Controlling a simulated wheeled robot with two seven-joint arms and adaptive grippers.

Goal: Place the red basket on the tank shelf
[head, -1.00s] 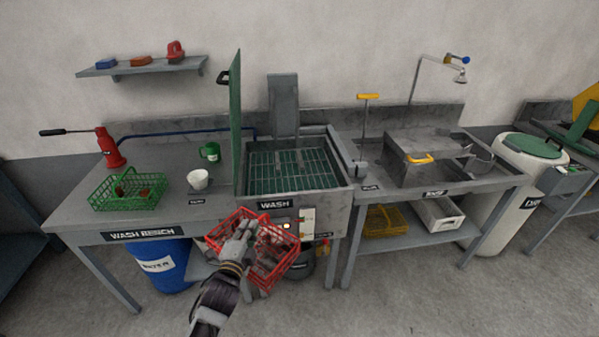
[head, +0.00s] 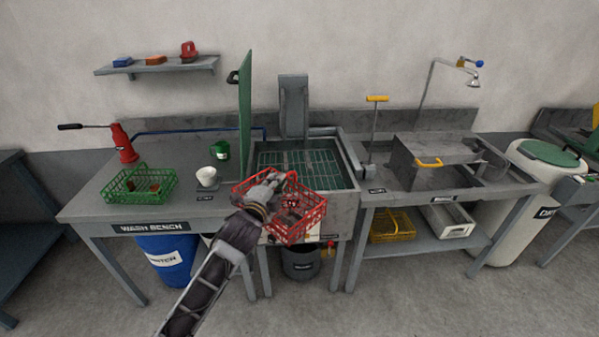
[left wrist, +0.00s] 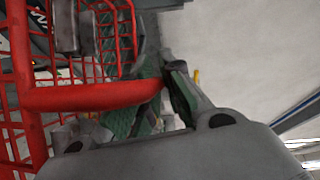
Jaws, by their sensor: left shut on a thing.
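The red basket (head: 308,222) hangs from my left gripper (head: 275,185) in front of the wash tank, its top at about the height of the tank's front rim. Grey pieces show inside it. My left gripper is shut on the basket's handle; in the left wrist view the red handle bar (left wrist: 95,96) runs across the jaws. The wash tank (head: 345,215) is open, its green lid (head: 245,120) standing upright at its left. A green grid shelf (head: 300,165) shows inside the tank, partly hidden behind the basket. My right gripper is not in view.
A grey column (head: 293,105) rises at the tank's back. A yellow-handled rod (head: 376,125) stands to its right.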

